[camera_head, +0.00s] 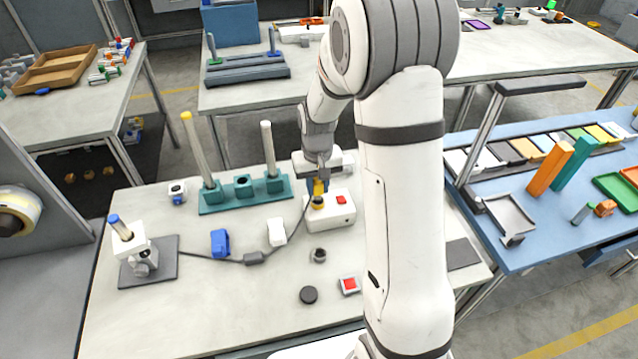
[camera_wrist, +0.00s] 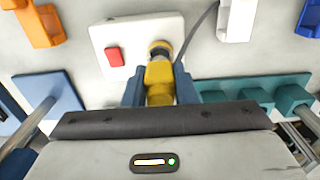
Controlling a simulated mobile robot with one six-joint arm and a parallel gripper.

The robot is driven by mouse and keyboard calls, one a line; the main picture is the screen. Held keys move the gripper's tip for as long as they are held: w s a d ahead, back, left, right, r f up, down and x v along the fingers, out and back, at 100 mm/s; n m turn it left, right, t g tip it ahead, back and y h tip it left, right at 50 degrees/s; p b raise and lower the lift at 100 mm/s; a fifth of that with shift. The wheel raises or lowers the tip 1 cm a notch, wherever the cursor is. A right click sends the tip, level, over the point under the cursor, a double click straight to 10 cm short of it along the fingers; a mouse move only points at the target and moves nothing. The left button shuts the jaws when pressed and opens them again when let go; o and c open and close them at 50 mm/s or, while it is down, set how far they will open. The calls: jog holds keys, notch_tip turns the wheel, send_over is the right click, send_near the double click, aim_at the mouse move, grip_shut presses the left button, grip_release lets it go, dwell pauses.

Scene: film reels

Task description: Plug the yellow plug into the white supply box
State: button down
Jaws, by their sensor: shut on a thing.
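The white supply box (camera_head: 336,217) stands on the near table, with a red switch (camera_head: 341,199) on its top. It also fills the upper middle of the wrist view (camera_wrist: 104,38). My gripper (camera_head: 319,187) points down over the left part of the box. Its blue fingers (camera_wrist: 158,88) are shut on the yellow plug (camera_wrist: 159,76), one on each side. The plug's front end meets a round socket (camera_wrist: 160,47) on the box; I cannot tell how deep it sits. A dark cable (camera_head: 286,243) runs from the plug to a grey block (camera_head: 254,258).
A teal base (camera_head: 243,203) with posts stands behind left. A white holder (camera_head: 277,232) and blue holder (camera_head: 220,243) are left of the box. A grey ring (camera_head: 318,255), dark puck (camera_head: 308,295) and red-button box (camera_head: 349,285) lie in front. The table's front left is clear.

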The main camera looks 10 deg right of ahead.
jog(key=shift+f+b, duration=1)
jog(key=shift+f, duration=0.4)
jog(key=c, duration=1.1)
grip_release()
jog(key=shift+r, duration=0.1)
notch_tip(320, 180, up, 7)
jog(key=shift+f, duration=0.1)
jog(key=shift+r, duration=0.45)
jog(key=shift+s+r, duration=0.15)
jog(key=s+r+t, duration=0.1)
jog(key=s+r, duration=0.3)
jog(key=s, duration=0.6)
jog(key=s+r+t, duration=0.2)
jog(key=s+r, duration=0.3)
jog(key=s, duration=0.6)
jog(key=shift+d, duration=0.25)
